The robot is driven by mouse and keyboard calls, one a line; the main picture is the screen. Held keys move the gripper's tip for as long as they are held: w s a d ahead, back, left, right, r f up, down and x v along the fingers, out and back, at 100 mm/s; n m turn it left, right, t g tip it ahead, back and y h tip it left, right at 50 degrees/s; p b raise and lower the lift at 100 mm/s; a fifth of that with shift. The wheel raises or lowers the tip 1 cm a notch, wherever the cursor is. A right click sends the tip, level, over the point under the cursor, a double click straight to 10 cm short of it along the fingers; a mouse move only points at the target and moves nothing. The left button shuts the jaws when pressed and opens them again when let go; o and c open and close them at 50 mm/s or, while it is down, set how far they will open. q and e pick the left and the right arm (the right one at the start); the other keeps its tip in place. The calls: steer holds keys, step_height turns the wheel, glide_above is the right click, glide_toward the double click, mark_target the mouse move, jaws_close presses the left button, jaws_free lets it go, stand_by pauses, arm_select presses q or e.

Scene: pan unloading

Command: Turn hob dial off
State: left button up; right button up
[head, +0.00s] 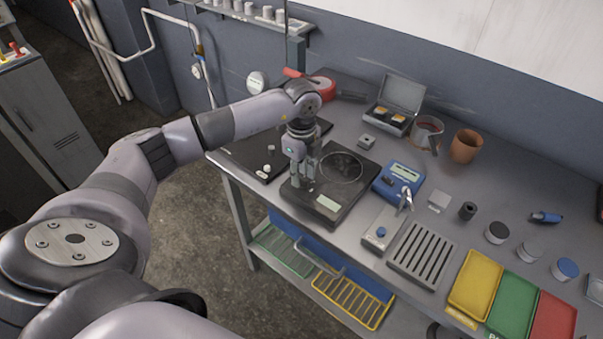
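A black hob-like unit (349,199) with a thin pale ring on its top and a light panel (328,203) on its front edge sits on the bench. My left gripper (303,184) points down over the front left part of this unit. Its fingers are close to the top surface; I cannot tell whether they touch it. No dial shows clearly there, and the gripper hides part of that area. The finger gap is too small to judge. My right gripper is out of view.
A dark board (245,160) with small knobs lies left of the unit. A blue device (402,173) stands close on its right, with a slotted metal tray (422,254) nearer the front. An open case (401,95) and a terracotta pot (466,146) stand behind.

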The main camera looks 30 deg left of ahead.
mark_target(302, 178)
arm_select(q)
step_height(302, 178, up, 11)
steer(key=shift+r, duration=0.2)
stand_by(0.6)
